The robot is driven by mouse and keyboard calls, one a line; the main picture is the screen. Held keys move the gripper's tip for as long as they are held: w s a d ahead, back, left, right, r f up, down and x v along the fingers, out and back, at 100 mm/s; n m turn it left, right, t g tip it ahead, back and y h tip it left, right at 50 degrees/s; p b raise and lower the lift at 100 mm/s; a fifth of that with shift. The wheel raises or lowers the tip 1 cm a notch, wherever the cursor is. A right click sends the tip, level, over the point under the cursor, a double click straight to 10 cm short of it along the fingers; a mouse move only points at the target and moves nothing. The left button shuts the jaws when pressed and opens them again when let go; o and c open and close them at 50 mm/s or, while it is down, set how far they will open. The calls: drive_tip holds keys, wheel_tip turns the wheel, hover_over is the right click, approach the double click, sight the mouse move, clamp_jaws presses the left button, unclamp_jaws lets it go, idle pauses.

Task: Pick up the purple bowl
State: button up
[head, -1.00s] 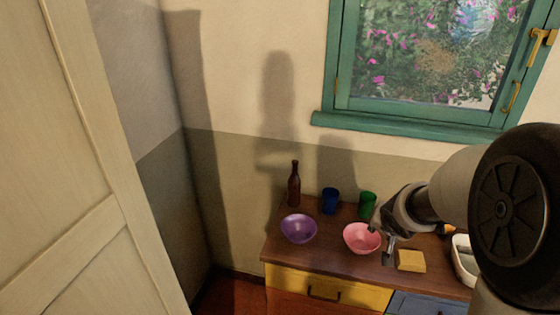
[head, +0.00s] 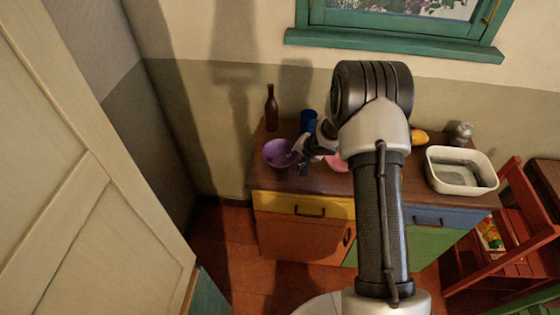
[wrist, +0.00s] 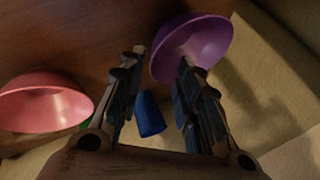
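The purple bowl (head: 276,152) stands upright near the left end of the wooden cabinet top. In the wrist view the purple bowl (wrist: 205,42) is at the upper middle. My gripper (head: 302,160) is at the bowl's right side in the head view. In the wrist view my gripper (wrist: 162,57) is open. One edge of the bowl shows between its two fingertips, and the right finger overlaps the bowl in the picture. I cannot tell whether a finger touches it.
A pink bowl (wrist: 45,102) is close by, mostly hidden behind my arm in the head view. A brown bottle (head: 271,108) and a blue cup (head: 309,121) stand behind. A white basin (head: 460,186) is to the right. A red chair (head: 515,225) stands beside the cabinet.

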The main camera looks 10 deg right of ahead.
sight(293, 159)
drive_tip(key=x, duration=0.2)
drive_tip(key=shift+w+f, duration=0.2)
drive_tip(key=b+x, duration=0.1)
drive_tip(key=x, duration=0.1)
drive_tip(key=b+x, duration=0.1)
drive_tip(key=x, duration=0.1)
drive_tip(key=shift+s+f, duration=0.2)
drive_tip(key=shift+f, duration=0.15)
drive_tip(key=shift+w+f, duration=0.25)
clamp_jaws()
drive_tip(key=shift+r, duration=0.1)
